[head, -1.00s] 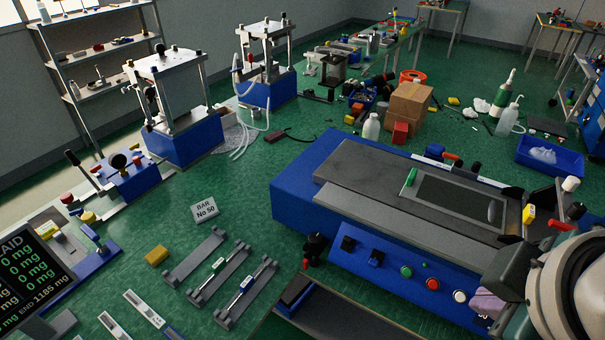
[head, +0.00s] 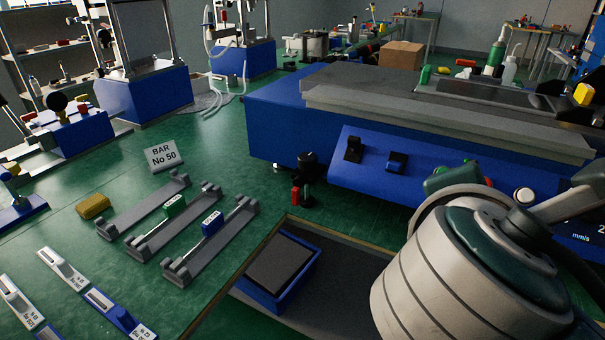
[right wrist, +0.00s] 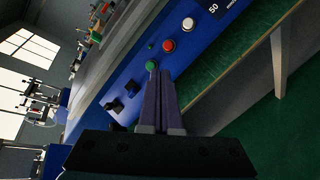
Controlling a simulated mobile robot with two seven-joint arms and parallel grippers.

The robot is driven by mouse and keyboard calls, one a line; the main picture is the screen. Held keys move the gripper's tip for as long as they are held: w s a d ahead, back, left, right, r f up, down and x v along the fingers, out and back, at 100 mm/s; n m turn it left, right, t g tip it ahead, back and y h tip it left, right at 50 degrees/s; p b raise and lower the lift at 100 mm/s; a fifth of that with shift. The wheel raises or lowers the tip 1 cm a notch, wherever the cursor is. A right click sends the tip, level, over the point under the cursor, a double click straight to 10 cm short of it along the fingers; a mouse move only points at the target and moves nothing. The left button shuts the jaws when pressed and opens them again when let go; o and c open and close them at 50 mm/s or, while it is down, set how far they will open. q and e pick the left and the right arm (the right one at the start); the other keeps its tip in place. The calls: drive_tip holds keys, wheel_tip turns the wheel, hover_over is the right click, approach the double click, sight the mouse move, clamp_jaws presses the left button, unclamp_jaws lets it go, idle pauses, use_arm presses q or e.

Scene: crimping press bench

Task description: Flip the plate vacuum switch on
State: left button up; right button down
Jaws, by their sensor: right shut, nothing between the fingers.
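Two dark switches, the left one (head: 353,150) and the right one (head: 396,162), sit on the sloping blue front panel (head: 342,175) of the large machine. No label on them is readable, so I cannot tell which is the plate vacuum switch. In the right wrist view they show as the lower switch (right wrist: 114,108) and the upper switch (right wrist: 131,87), left of my fingers. My right gripper (right wrist: 160,72) is shut and empty, its tips near the green button (right wrist: 152,66). In the head view my right arm hides its fingers. My left gripper is not in view.
A red button (right wrist: 169,45) and a white button (right wrist: 187,24) lie beyond the green one. A black knob (head: 306,160) stands left of the panel. A blue tray (head: 287,290) lies below it. Several grey holders (head: 150,205) rest on the green bench at left.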

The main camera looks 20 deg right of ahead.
drive_tip(key=w+a+f+n+t+h+b, duration=0.1)
drive_tip(key=w+f+n+t+h+b, duration=0.15)
drive_tip(key=f+b, duration=0.45)
drive_tip(key=w+a+f+n+t+h+b, duration=0.1)
drive_tip(key=w+f+n+b, duration=0.2)
drive_tip(key=b, duration=0.7)
drive_tip(key=n+t+h+b, duration=0.35)
drive_tip(key=n+b, duration=0.25)
drive_tip(key=b, duration=0.8)
approach(387, 191)
drive_tip(key=s+v, duration=0.1)
drive_tip(key=v, duration=0.3)
drive_tip(key=shift+r+t+y, duration=0.1)
drive_tip(key=shift+t+y, duration=0.2)
drive_tip(key=shift+y, duration=0.2)
drive_tip(key=shift+w+d, duration=0.1)
drive_tip(key=b+x, duration=0.1)
drive_tip(key=x, duration=0.9)
drive_tip(key=shift+d, duration=0.1)
drive_tip(key=shift+w+d+r, duration=0.15)
drive_tip(key=shift+r, duration=0.5)
drive_tip(key=shift+w+d+r, duration=0.1)
drive_tip(key=shift+r, duration=0.5)
drive_tip(key=shift+w+d+r, duration=0.15)
drive_tip(key=shift+r, duration=0.5)
